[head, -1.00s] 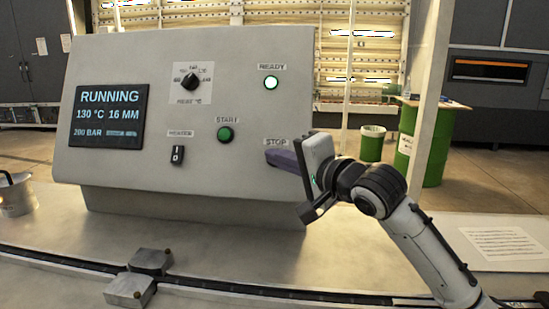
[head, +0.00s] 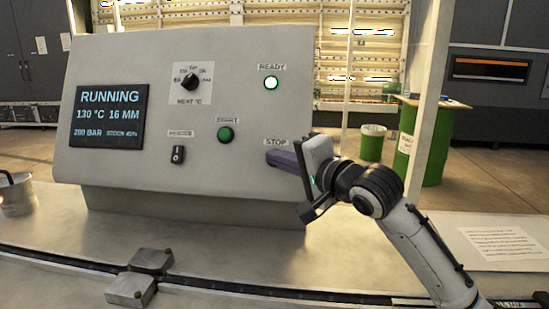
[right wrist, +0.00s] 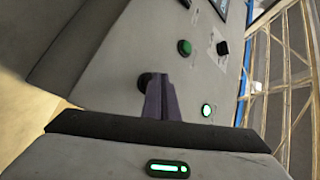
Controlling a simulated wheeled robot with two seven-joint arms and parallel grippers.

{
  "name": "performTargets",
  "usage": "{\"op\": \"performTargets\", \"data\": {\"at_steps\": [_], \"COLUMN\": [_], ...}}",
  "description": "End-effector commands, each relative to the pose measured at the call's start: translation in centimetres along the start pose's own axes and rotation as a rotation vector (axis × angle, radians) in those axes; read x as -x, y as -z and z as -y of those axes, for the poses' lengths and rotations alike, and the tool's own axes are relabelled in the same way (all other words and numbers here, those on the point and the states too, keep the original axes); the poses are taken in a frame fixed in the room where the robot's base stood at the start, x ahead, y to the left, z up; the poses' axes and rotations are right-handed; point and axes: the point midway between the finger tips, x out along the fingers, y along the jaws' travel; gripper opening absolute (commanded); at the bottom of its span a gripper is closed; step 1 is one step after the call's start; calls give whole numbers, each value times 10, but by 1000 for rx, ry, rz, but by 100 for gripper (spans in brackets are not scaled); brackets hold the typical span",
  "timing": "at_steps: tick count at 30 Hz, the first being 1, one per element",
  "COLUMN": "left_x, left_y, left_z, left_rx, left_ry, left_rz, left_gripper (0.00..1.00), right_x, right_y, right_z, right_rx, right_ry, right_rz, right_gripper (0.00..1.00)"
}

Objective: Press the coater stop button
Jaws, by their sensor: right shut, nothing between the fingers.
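The grey control panel (head: 120,180) stands on the table, and its screen (head: 111,117) reads RUNNING, 130 °C, 16 MM and 200 BAR. The STOP label (head: 275,142) shows at the panel's lower right. My right gripper (head: 270,157) is shut and empty, its fingertips at the panel face just below that label. They hide most of the stop button in the head view. In the right wrist view a dark round button (right wrist: 144,80) shows at the tips of the shut fingers (right wrist: 160,98). I cannot tell whether it is pressed in. My left gripper is not in view.
A metal pot (head: 16,195) stands at the left. Two metal blocks (head: 130,290) sit by the front rail.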

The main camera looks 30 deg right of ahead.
Motion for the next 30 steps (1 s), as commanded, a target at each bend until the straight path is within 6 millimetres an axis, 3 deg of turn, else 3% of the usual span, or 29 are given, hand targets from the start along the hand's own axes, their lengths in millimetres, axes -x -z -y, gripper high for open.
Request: {"op": "performTargets", "data": {"at_steps": [30], "left_x": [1], "left_y": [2], "left_z": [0], "left_rx": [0], "left_ry": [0], "left_rz": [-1], "left_gripper": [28], "right_x": [-6], "right_y": [5], "right_z": [-5], "right_rx": [-1], "right_ry": [-2], "right_rz": [-1], "right_gripper": [0]}}
